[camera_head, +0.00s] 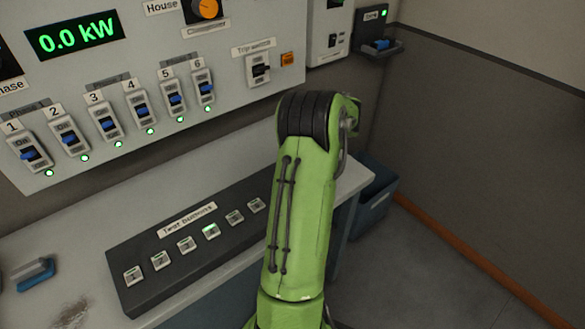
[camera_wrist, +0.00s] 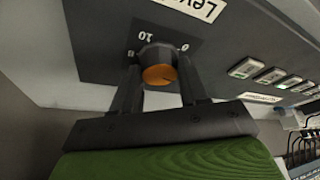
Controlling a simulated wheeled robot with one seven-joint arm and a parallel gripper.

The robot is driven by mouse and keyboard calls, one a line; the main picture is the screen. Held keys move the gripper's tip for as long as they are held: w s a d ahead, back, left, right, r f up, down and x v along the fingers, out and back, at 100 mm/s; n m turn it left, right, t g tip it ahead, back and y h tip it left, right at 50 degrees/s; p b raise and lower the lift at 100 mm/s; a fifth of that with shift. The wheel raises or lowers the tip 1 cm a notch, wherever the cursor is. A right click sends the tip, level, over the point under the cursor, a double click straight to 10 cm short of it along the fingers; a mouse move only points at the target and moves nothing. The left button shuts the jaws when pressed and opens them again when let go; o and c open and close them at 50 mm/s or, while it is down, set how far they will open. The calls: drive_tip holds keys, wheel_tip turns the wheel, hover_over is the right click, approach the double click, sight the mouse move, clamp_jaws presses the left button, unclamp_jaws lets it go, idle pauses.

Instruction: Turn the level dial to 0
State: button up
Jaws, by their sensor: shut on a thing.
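The level dial (camera_wrist: 159,75), a dark knob with an orange face, stands on a dark panel in the wrist view. A partly cut-off label reading "Leve" (camera_wrist: 200,8) is above it. The figures 10 and 0 show upside down on the panel beside the knob, with another figure at the left. The dial's pointer is too small to read. My gripper (camera_wrist: 160,66) has one finger on each side of the knob and is shut on it. In the head view my green arm hides the gripper and this dial.
A wall panel holds several numbered blue switches (camera_head: 107,124), a 0.0 kW display (camera_head: 74,36) and another orange knob (camera_head: 206,8). A dark box of test buttons (camera_head: 140,300) lies on the bench; one button (camera_head: 211,231) glows green. A blue-handled object (camera_head: 37,274) lies at left.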

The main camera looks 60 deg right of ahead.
drive_tip(key=n+y+p, duration=0.1)
drive_tip(key=n, duration=0.1)
drive_tip(key=n+y+p, duration=0.1)
drive_tip(key=n+p, duration=0.1)
drive_tip(key=n, duration=0.1)
drive_tip(key=shift+d+r+n+g, duration=0.1)
drive_tip(key=shift+d+n+g, duration=0.05)
drive_tip(key=shift+n+g, duration=0.2)
drive_tip(key=n+g+p, duration=0.1)
drive_tip(key=n+p, duration=0.1)
drive_tip(key=n+y+p, duration=0.1)
drive_tip(key=n+p, duration=0.1)
drive_tip(key=n, duration=0.1)
drive_tip(key=shift+w+d+n+g+y, duration=0.1)
drive_tip(key=shift+w+n+g+y, duration=0.05)
drive_tip(key=shift+n+g+y, duration=0.2)
drive_tip(key=o, duration=1.1)
drive_tip(key=shift+c, duration=0.2)
drive_tip(key=p+v, duration=0.7)
drive_tip(key=v, duration=0.8)
drive_tip(key=shift+r, duration=0.25)
drive_tip(key=shift+w+d, duration=0.1)
drive_tip(key=shift+w, duration=0.1)
